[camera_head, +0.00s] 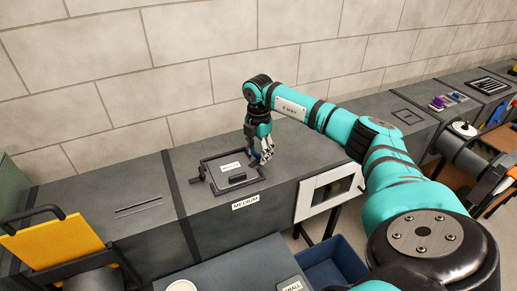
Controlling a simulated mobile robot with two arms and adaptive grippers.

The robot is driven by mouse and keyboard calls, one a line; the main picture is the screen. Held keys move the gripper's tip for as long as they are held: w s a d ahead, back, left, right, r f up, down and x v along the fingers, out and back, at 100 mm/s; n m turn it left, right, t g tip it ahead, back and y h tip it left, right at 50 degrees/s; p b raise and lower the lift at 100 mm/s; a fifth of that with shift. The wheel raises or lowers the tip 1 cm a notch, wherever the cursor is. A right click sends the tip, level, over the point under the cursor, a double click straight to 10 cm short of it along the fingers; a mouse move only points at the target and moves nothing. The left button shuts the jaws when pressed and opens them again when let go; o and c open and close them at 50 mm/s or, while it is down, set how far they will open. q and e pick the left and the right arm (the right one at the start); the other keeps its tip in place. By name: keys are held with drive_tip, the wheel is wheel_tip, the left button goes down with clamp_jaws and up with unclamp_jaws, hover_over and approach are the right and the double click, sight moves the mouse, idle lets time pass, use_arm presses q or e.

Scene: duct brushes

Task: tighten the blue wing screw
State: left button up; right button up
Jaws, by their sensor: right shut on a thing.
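My right gripper (262,154) reaches down from the teal arm to the right edge of a framed hatch (222,160) on top of the grey duct. It is shut on the blue wing screw (256,158), of which only a small blue part shows between the fingers. The hatch is a dark panel with a black handle and a small white label, and it lies flat in its frame. A dark knob (196,179) sticks out at the hatch's left side. My left gripper is not in view.
The grey duct (130,190) runs along the block wall and bears a "MEDIUM" label (245,202). A white-framed opening (328,190) is in its front. A blue bin (340,262) stands below, and a yellow panel (52,245) is at the left.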

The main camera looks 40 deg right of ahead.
sight(259, 153)
drive_tip(key=m, duration=0.2)
drive_tip(key=m+p, duration=0.1)
drive_tip(key=m, duration=0.1)
drive_tip(key=shift+w+d+r, duration=0.1)
drive_tip(key=shift+r, duration=0.1)
idle(0.3)
drive_tip(key=o, duration=0.9)
drive_tip(key=shift+o, duration=1.3)
drive_tip(key=shift+f, duration=0.15)
wheel_tip(259, 153, up, 12)
